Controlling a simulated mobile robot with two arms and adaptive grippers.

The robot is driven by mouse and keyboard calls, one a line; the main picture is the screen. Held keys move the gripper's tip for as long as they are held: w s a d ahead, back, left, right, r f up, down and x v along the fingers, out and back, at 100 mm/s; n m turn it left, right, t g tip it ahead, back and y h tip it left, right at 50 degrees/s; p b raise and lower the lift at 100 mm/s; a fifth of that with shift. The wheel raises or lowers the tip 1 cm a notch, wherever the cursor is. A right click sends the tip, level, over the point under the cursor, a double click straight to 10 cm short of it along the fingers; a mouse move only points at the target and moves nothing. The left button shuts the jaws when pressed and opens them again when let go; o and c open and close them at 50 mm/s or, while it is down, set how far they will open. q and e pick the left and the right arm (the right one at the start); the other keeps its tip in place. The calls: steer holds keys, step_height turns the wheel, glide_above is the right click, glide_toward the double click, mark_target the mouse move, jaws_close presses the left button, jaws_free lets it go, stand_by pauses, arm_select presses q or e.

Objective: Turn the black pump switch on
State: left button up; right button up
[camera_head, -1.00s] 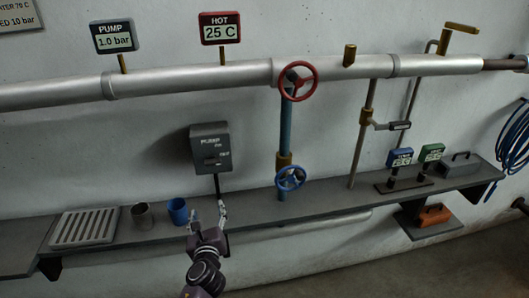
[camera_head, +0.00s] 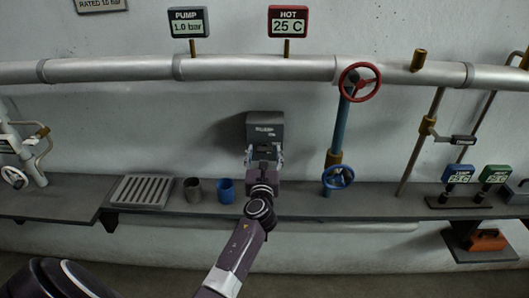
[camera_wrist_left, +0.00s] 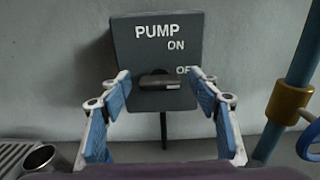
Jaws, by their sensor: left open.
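The dark grey pump switch box (camera_head: 265,126) is fixed on the wall above the shelf. In the left wrist view its face (camera_wrist_left: 157,58) reads PUMP, with ON above and a partly hidden OFF lower right. The black switch lever (camera_wrist_left: 160,82) sticks out near the bottom of the box, beside the OFF label. My left gripper (camera_wrist_left: 160,84) is open, its blue-padded fingers on either side of the lever and apart from it. In the head view the left gripper (camera_head: 264,158) is in front of the box and hides its lower part. My right gripper is not in view.
A silver pipe (camera_head: 260,68) runs above, with a red valve wheel (camera_head: 360,82) and a blue valve wheel (camera_head: 338,177) to the right. A metal cup (camera_head: 193,190), a blue cup (camera_head: 225,190) and a grate (camera_head: 144,191) are on the shelf (camera_head: 75,205).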

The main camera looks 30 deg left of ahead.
arm_select(q)
steer(key=shift+w+a, duration=0.1)
steer(key=shift+c, duration=0.7)
steer(key=c, duration=1)
steer(key=shift+n, duration=0.3)
steer(key=n+b, duration=0.2)
steer(key=n, duration=0.3)
steer(key=shift+f, duration=0.15)
steer(key=n+b, duration=0.2)
steer(key=n, duration=0.4)
steer(key=shift+a+f+b, duration=0.1)
steer(key=shift+a+b, duration=0.05)
steer(key=shift+b, duration=0.2)
steer(key=shift+n, duration=0.4)
